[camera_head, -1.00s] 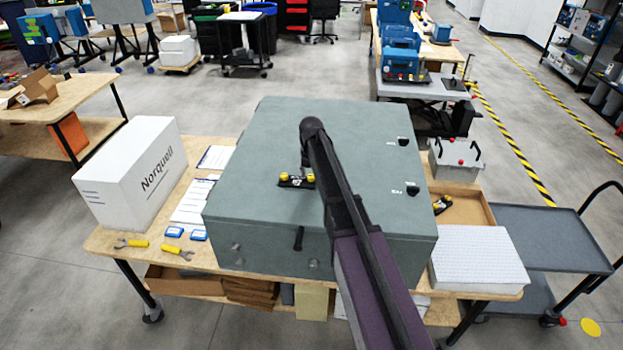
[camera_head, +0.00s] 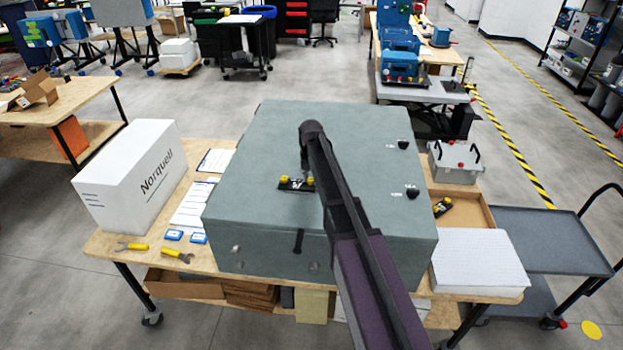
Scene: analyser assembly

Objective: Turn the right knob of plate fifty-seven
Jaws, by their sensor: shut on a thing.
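A small black plate (camera_head: 294,185) with pale markings too small to read lies on top of the large grey-green cabinet (camera_head: 262,150). It has a yellow knob at its left end (camera_head: 283,180) and a yellow knob at its right end (camera_head: 311,181). My dark arm reaches up from the bottom of the picture and passes just right of the right knob. My gripper does not show; it is hidden behind my arm. I cannot see whether it touches a knob, nor which way the knobs are turned.
Two black knobs (camera_head: 403,145) (camera_head: 412,192) sit on the cabinet's right side. A white Norquell box (camera_head: 130,180), papers and yellow-handled tools (camera_head: 178,254) lie on the left of the bench.

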